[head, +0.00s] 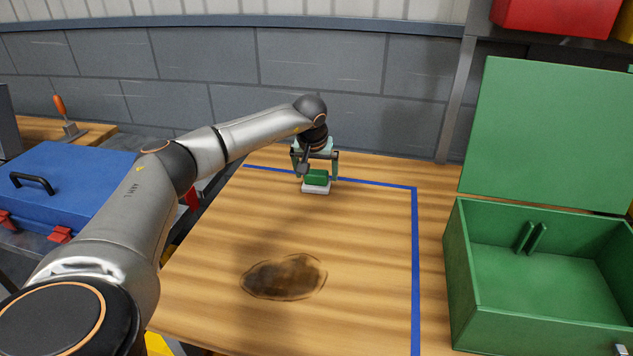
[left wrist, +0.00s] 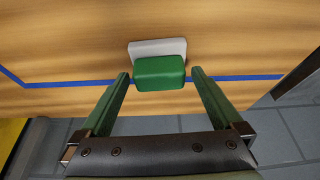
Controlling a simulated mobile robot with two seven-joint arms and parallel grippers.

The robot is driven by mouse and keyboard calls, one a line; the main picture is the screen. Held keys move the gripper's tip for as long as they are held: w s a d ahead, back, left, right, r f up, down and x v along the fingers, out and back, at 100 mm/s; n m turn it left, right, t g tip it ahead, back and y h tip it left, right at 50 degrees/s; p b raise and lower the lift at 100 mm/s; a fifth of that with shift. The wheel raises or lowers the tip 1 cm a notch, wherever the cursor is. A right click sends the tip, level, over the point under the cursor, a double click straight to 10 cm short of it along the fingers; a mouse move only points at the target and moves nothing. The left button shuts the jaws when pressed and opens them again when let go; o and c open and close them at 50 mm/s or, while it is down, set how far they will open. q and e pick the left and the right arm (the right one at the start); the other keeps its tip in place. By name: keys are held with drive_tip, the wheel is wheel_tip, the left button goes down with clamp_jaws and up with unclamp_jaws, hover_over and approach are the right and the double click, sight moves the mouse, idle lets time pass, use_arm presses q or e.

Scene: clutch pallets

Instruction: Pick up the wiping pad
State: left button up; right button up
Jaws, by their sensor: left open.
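The wiping pad (head: 316,187) has a green block handle on a white base and lies on the wooden table near its far edge, by the blue line. It also shows in the left wrist view (left wrist: 159,72). My left gripper (head: 317,172) is open, with its fingers on either side of the green handle. In the left wrist view the fingertips (left wrist: 160,73) stand apart with a gap to the handle on both sides. My right gripper is not in view.
A dark brown stain (head: 285,277) marks the table's middle. A blue tape line (head: 415,270) runs along the table. An open green box (head: 540,270) stands at the right. A blue case (head: 75,195) is at the left. The table between stain and pad is clear.

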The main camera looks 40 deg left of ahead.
use_arm(q)
drive_tip(key=shift+w+f, duration=0.1)
drive_tip(key=shift+f, duration=0.2)
drive_tip(key=shift+c, duration=0.4)
drive_tip(key=shift+a, duration=0.1)
drive_tip(key=c, duration=1.2)
